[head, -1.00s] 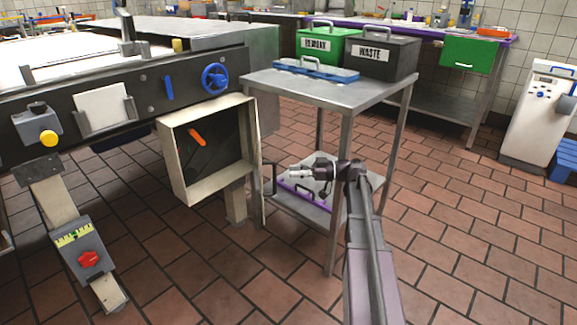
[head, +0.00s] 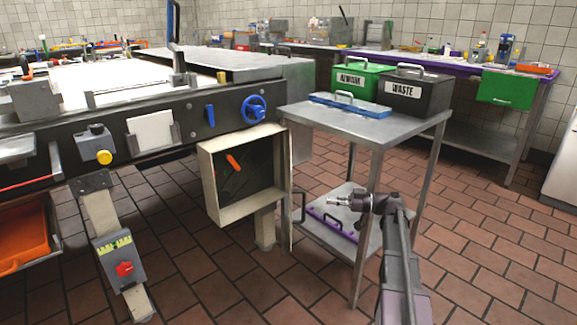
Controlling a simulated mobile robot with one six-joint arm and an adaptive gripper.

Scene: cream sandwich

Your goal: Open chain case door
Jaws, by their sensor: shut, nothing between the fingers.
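The chain case (head: 211,186) is a cream box below the machine's dark side panel. Its front is open, showing a dark inside with an orange lever (head: 233,162). A thin cream door (head: 290,215) stands swung out at the case's right edge, seen almost edge-on. A dark handle (head: 301,208) sticks out from the door to the right. My gripper (head: 332,199) is shut and empty, a short way to the right of the handle in the picture, with a visible gap between them.
A grey metal cart (head: 354,128) stands right of the case, carrying a green REWORK box (head: 364,77), a black WASTE box (head: 414,92) and a blue tool (head: 350,103). My arm passes in front of its lower shelf (head: 320,250). Tiled floor (head: 235,295) is clear in front.

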